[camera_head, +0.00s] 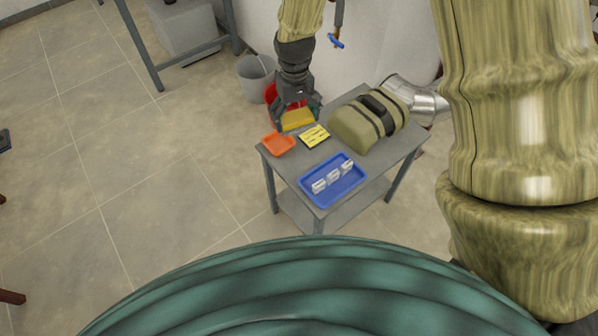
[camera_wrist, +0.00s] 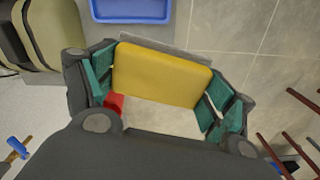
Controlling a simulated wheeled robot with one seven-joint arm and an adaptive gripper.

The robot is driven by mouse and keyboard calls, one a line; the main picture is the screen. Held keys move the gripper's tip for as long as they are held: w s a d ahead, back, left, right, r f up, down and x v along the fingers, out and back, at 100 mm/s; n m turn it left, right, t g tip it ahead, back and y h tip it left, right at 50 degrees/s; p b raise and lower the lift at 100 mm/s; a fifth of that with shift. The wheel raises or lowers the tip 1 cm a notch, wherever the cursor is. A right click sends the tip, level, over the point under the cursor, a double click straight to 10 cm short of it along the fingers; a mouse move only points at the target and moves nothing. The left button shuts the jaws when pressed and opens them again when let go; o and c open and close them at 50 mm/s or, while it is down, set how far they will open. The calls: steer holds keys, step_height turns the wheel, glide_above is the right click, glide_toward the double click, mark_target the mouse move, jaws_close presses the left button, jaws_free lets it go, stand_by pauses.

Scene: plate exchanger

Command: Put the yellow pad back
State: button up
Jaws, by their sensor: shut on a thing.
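The yellow pad (camera_head: 298,121) is a flat yellow block at the far left part of the grey table. My gripper (camera_head: 297,113) reaches down from above and is shut on it. In the wrist view the pad (camera_wrist: 162,72) spans between the teal finger pads of my gripper (camera_wrist: 160,86). The floor shows past its lower side there. I cannot tell whether the pad touches the tabletop. A small black-edged yellow card (camera_head: 314,136) lies on the table just in front of the pad. An orange tray (camera_head: 278,144) sits to the left of the card.
A blue tray (camera_head: 347,190) with several white pieces lies at the table's front. A khaki bundle with black straps (camera_head: 350,133) and a silver duct (camera_head: 420,101) are at the right. A red bucket (camera_head: 270,92) and a grey bucket (camera_head: 256,78) stand behind.

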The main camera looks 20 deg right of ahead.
mark_target(296, 165)
steer(key=w+d+f+n+b, duration=0.1)
steer(key=w+f+n+b, duration=0.2)
steer(key=f+b, duration=1.3)
steer(key=b, duration=0.4)
steer(key=shift+w, duration=0.4)
steer(key=shift+d+f+b, duration=0.15)
steer(key=shift+f+b, duration=0.8)
steer(key=shift+f, duration=3.95)
steer(key=shift+f, duration=0.1)
steer(key=o, duration=0.9)
step_height(296, 165, up, 12)
steer(key=shift+r+p, duration=0.1)
steer(key=shift+p, duration=0.95)
